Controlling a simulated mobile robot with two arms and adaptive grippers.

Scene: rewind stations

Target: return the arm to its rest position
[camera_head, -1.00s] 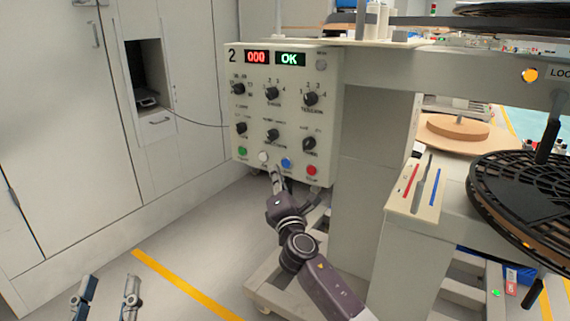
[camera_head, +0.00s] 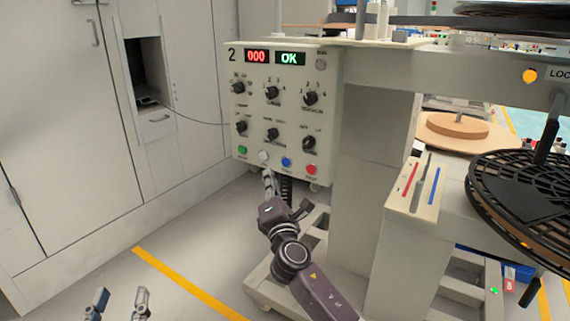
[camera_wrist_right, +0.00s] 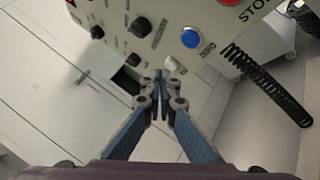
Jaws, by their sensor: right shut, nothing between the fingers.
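My right gripper (camera_head: 269,178) is shut and empty, just below the lower edge of the control panel (camera_head: 262,112). It shows closely in the right wrist view (camera_wrist_right: 158,85), where its fingertips are together near the white button (camera_wrist_right: 171,63); I cannot tell the gap. My right arm (camera_head: 300,262) reaches up from the bottom of the head view. My left gripper (camera_head: 118,303) is at the bottom left edge, with its two fingers apart and nothing between them. The panel display reads 000 and OK.
A green button (camera_head: 242,150), a blue button (camera_head: 286,162) and a red button (camera_head: 310,169) line the panel's bottom. A coiled black cable (camera_wrist_right: 268,85) hangs near my right gripper. A black reel (camera_head: 530,195) stands at the right. The floor (camera_head: 190,250) at left is clear.

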